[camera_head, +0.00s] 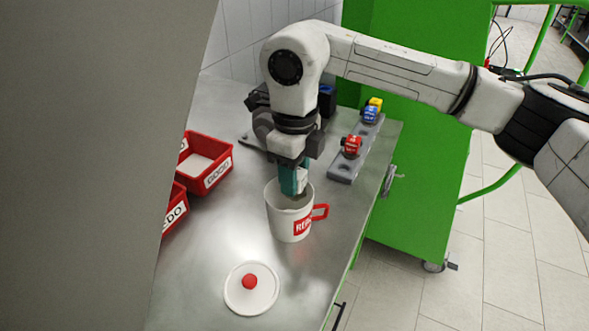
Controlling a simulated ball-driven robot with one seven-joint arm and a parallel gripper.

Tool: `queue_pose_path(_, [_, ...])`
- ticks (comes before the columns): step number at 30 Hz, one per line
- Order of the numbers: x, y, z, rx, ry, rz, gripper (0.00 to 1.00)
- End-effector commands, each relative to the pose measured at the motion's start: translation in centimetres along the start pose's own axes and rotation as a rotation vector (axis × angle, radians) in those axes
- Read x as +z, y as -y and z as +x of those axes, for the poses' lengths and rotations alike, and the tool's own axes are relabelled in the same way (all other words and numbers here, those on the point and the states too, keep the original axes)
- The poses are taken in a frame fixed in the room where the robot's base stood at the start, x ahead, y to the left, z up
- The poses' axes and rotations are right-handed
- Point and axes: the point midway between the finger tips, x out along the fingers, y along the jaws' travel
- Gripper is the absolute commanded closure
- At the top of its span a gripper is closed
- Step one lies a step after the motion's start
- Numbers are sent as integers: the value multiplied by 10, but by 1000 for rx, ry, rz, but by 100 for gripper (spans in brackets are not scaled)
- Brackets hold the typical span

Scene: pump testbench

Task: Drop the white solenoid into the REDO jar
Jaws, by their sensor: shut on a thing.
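The REDO jar (283,226) is a white mug-like jar with a red label and a red handle on its right. It stands upright and uncovered on the metal table. My gripper (296,190) points down at the jar's mouth, with its teal fingertips at the rim. It is shut on the white solenoid (302,181), which shows as a small white piece between the fingers. The solenoid's lower part is hard to make out. The jar's white lid (262,297) with a red knob lies flat on the table in front of the jar.
Red bins (222,180) with white labels stand at the left. A grey rack (343,172) at the right holds red, blue and yellow solenoids (352,146). A dark device (327,100) stands behind my gripper. A grey panel blocks the left. The table (222,246) between jar and bins is clear.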

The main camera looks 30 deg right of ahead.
Motion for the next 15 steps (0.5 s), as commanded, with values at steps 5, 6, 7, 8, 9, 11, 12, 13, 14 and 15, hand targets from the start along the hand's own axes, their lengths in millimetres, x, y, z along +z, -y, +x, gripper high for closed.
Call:
queue_pose_path(5, [0,0,-1,0,0,0,53])
queue_pose_path(6, [0,0,-1,0,0,0,49])
queue_pose_path(7, [0,0,-1,0,0,0,46])
queue_pose_path(8, [0,0,-1,0,0,0,43])
queue_pose_path(9, [0,0,-1,0,0,0,39])
queue_pose_path(11, [0,0,-1,0,0,0,34])
queue_pose_path(12, [0,0,-1,0,0,0,30])
queue_pose_path(13, [0,0,-1,0,0,0,30])
queue_pose_path(14, [0,0,-1,1,0,0,30])
queue_pose_path(15, [0,0,-1,0,0,0,30])
